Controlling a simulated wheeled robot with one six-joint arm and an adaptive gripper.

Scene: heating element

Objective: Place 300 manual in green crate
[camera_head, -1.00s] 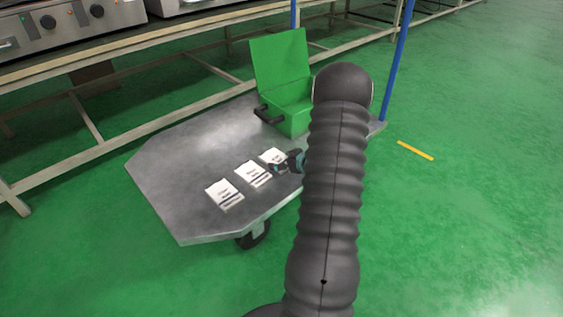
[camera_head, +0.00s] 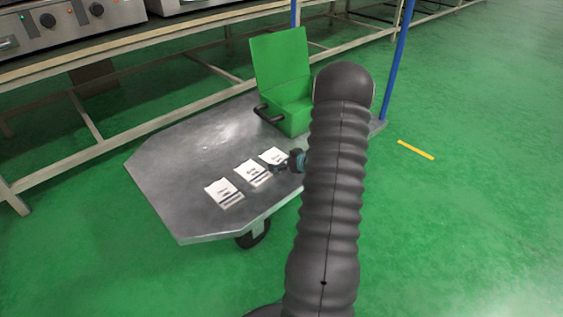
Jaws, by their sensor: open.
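Three white manuals lie in a row on the grey cart top (camera_head: 180,150): a left one (camera_head: 223,191), a middle one (camera_head: 251,172) and a right one (camera_head: 272,155). Their printing is too small to read, so I cannot tell which is the 300 manual. The green crate (camera_head: 281,75) stands behind them on the cart with its lid raised; my arm hides part of its right side.
A blue post (camera_head: 397,60) rises behind the cart's right side. A workbench with heating appliances (camera_head: 75,22) runs along the back. The cart's left part is clear.

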